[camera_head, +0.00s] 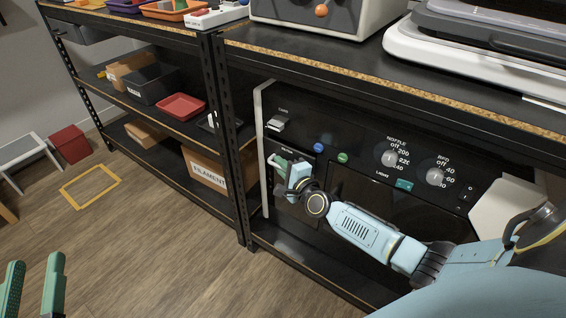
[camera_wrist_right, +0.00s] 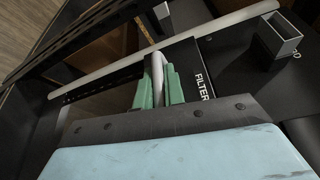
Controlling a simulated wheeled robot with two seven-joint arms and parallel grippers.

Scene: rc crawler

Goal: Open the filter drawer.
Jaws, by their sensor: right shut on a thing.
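The filter drawer (camera_wrist_right: 203,82) is in the black front panel of the machine on the shelf, marked by a white FILTER label. Its pale upright handle (camera_wrist_right: 158,70) stands between the green fingers of my right gripper (camera_wrist_right: 159,88), which is shut on it. I cannot tell whether the drawer stands out from the panel. My left gripper (camera_head: 36,288) is open and empty at the lower left, far from the machine.
The machine's panel carries a blue button (camera_head: 318,147), a green button (camera_head: 342,157) and knobs (camera_head: 389,158). A grey block-shaped part (camera_wrist_right: 284,37) sticks out near the drawer. A black shelf post (camera_head: 228,140) stands left of the machine.

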